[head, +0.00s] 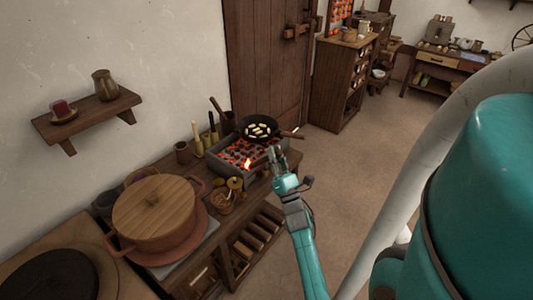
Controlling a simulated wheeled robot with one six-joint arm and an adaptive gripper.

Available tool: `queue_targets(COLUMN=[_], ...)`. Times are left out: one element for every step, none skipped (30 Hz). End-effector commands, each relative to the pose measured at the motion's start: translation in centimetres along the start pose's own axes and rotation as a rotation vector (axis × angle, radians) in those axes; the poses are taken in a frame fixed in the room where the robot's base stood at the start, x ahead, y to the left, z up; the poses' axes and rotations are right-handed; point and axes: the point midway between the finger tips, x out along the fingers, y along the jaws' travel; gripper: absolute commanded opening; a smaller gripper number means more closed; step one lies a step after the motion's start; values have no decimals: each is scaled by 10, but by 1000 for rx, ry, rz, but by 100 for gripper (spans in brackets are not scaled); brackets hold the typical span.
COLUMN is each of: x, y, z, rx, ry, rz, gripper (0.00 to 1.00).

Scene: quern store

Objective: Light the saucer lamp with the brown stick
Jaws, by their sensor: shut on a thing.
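My gripper (277,157) is shut at the right edge of the brazier, its tips near the glowing coals. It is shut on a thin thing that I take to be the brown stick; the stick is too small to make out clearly. A small bright flame (248,163) shows just left of my gripper, above the coals, apparently at the stick's far end. On the wall shelf at the left, a dark red candle-like thing stands on a small saucer (64,116). I cannot tell for sure whether this is the saucer lamp.
The brazier (226,166) bears a black pan (260,129) of pale pieces. A lidded pot (155,218) stands left on the bench. A brown jug (105,85) stands on the wall shelf (84,121). Bottles and a cup line the wall. The floor at right is open.

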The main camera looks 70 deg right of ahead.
Motion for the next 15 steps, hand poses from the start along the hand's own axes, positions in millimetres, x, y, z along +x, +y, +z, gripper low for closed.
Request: queue_targets(x=[0, 0, 0, 0, 0, 0, 0, 0, 0, 0, 0, 0, 0, 0, 0], y=[-1, -1, -1, -1, -1, -1, 0, 0, -1, -1, 0, 0, 0, 0, 0], z=[-1, -2, -4, -5, -7, -10, -12, -15, -18, -21, -23, -27, -30, -32, -36], rx=[0, 1, 2, 2, 2, 2, 2, 2, 2, 2, 3, 2, 2, 3, 3], ry=[-2, -2, -2, -1, -1, -1, -1, 0, 0, -1, -1, -1, 0, 0, 0], rz=[1, 1, 2, 1, 1, 1, 1, 1, 1, 1, 2, 2, 1, 1, 1], gripper=[0, 0, 0, 0, 0, 0, 0, 0, 0, 0, 0, 0, 0, 0, 0])
